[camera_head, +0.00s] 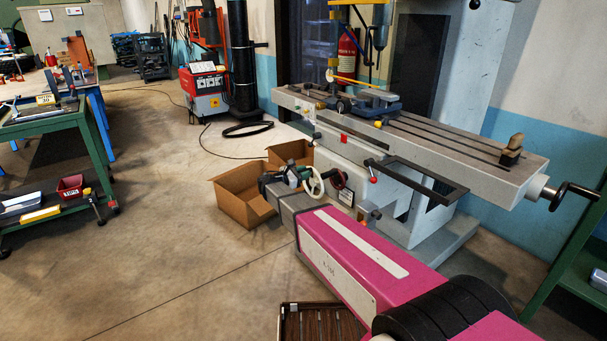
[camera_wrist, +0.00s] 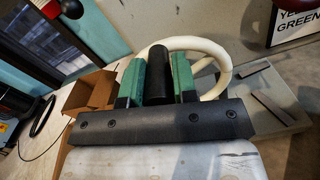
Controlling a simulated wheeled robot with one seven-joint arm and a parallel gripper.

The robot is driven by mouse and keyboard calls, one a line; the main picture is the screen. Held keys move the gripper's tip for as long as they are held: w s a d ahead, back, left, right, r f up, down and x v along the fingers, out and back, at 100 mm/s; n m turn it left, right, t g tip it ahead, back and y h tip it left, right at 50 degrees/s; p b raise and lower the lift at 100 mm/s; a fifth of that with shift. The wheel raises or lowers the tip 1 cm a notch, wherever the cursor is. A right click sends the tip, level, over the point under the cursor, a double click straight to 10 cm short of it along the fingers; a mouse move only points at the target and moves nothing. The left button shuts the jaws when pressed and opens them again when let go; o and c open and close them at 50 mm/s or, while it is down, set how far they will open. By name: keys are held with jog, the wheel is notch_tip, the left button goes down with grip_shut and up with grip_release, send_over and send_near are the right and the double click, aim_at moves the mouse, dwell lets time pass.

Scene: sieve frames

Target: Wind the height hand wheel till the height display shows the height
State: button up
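The cream hand wheel (camera_head: 315,182) is on the front of the grey milling machine's knee, below the table. In the wrist view its rim (camera_wrist: 222,68) curves behind my fingers. My gripper (camera_head: 292,177) is at the wheel's left side. In the wrist view my green fingers (camera_wrist: 158,82) stand on both sides of a black upright handle (camera_wrist: 157,75), close against it, and look shut on it. The contact itself is partly hidden. A second wheel (camera_head: 338,178), dark with red and green, is just to the right. I cannot make out a height display or any reading.
A sign (camera_wrist: 296,24) reading partly "YE" and "GREEN" is at upper right; it hangs below the dark wheel (camera_head: 346,197). Open cardboard boxes (camera_head: 243,197) stand left of the wheel. A black bracket (camera_head: 420,180) and red-knobbed lever (camera_head: 372,172) jut out at right.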

grip_shut()
jog(key=shift+s, duration=0.1)
